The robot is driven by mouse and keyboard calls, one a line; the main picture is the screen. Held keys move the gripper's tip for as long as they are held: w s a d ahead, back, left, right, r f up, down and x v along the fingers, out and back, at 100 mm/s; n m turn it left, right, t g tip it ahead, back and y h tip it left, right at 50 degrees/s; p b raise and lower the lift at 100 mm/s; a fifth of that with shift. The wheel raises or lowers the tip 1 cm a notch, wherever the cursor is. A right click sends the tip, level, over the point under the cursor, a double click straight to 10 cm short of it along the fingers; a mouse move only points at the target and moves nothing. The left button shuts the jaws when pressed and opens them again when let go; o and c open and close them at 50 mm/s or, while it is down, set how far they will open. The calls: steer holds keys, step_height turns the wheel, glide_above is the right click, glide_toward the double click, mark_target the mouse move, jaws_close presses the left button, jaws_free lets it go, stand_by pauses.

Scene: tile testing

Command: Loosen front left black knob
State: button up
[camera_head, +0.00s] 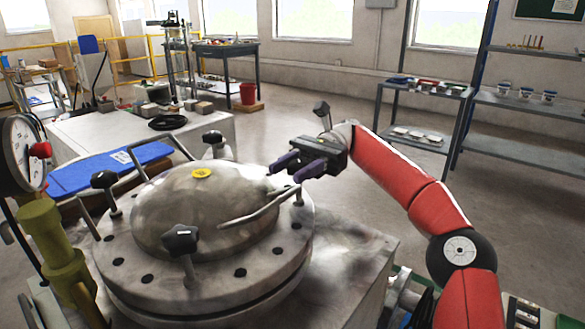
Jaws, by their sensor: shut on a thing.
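A round grey metal lid (160,215) with a domed top sits on a bolted flange. Black knobs on metal stems stand around its rim: one at the front (180,240), one at the left (104,180) and one at the back (213,138). My gripper (293,167), with purple fingers, is at the lid's right edge, shut around the top of a fourth stem (298,196). The knob on that stem is mostly hidden by the fingers. The front and left knobs are apart from my gripper.
A bent metal handle (258,212) rises from the lid just left of my gripper, and another handle (150,158) is at the back left. A pressure gauge (22,152) stands at the far left. A blue board (110,168) lies behind the lid. Open floor is behind my arm.

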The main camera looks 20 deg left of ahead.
steer(key=shift+h, duration=0.3)
steer(key=o, duration=1)
steer(key=shift+c, duration=0.2)
